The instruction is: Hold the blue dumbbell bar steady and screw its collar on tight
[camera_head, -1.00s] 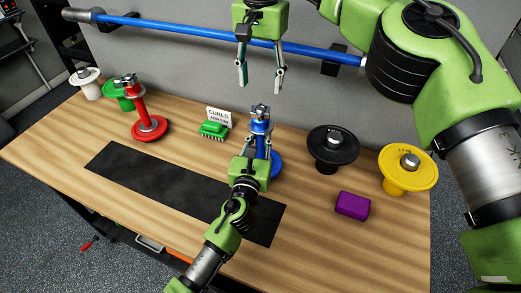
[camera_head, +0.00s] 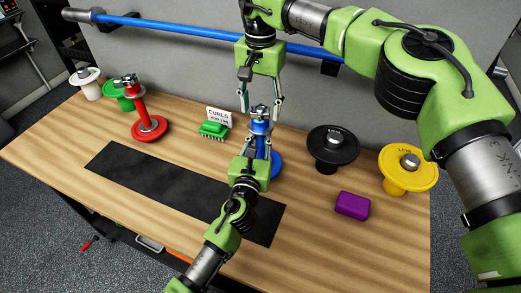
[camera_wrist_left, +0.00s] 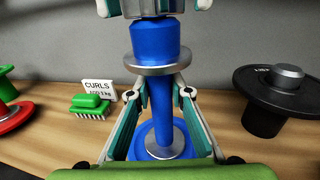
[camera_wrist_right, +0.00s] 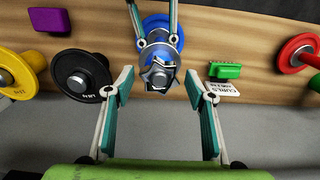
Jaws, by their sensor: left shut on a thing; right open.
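The blue dumbbell bar (camera_wrist_left: 161,100) stands upright on its blue base plate (camera_head: 275,164) near the back of the table. A metal collar (camera_wrist_right: 157,75) sits at its top; it also shows in the head view (camera_head: 259,111).
A red dumbbell (camera_head: 141,112), green and white ones stand left. A green brush (camera_head: 213,130) and a CURLS sign (camera_head: 220,116) are behind left. Black (camera_head: 332,145) and yellow (camera_head: 407,167) dumbbells and a purple block (camera_head: 352,205) are right. A black mat (camera_head: 150,180) lies in front.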

